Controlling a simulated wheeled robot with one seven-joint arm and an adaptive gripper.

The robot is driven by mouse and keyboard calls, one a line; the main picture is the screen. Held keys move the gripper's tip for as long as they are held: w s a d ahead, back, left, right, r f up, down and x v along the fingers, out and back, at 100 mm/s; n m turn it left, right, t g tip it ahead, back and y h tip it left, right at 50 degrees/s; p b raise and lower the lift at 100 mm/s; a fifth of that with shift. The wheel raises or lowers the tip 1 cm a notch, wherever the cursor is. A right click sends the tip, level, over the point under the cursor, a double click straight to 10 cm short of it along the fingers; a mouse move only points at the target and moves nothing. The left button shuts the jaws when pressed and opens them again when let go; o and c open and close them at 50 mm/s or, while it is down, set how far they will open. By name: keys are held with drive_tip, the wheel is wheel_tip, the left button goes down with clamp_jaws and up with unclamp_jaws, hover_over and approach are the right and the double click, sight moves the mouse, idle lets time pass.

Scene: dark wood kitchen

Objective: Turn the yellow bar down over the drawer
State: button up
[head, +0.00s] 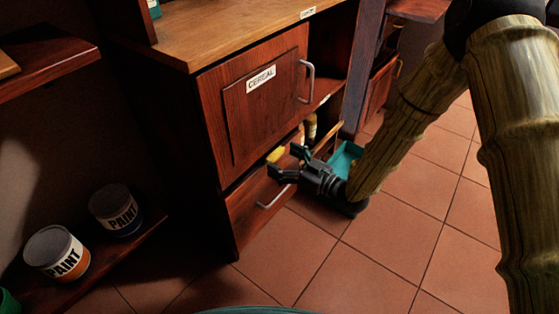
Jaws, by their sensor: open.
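The drawer (244,215) is the low wooden front under the cereal cabinet, with a metal handle (272,198). A short yellow piece (275,155), apparently the yellow bar, shows at the drawer's top edge, just left of my gripper. A thin yellowish strip (328,136) shows behind the gripper; I cannot tell if it is the same bar. My gripper (284,162) is open with nothing between its fingers. It is in front of the drawer's upper part, above the handle. It hides part of the drawer's top edge, and I cannot tell whether it touches the yellow piece.
The cabinet door labelled CEREAL (263,95) is above, with a metal handle (306,82). A teal container (345,158) is behind my gripper. Two paint cans, one orange-banded (57,252) and one dark (116,211), stand on a low left shelf. Tiled floor (370,245) is open in front.

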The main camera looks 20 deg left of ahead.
drive_tip(key=shift+x, duration=0.9)
drive_tip(key=c, duration=1)
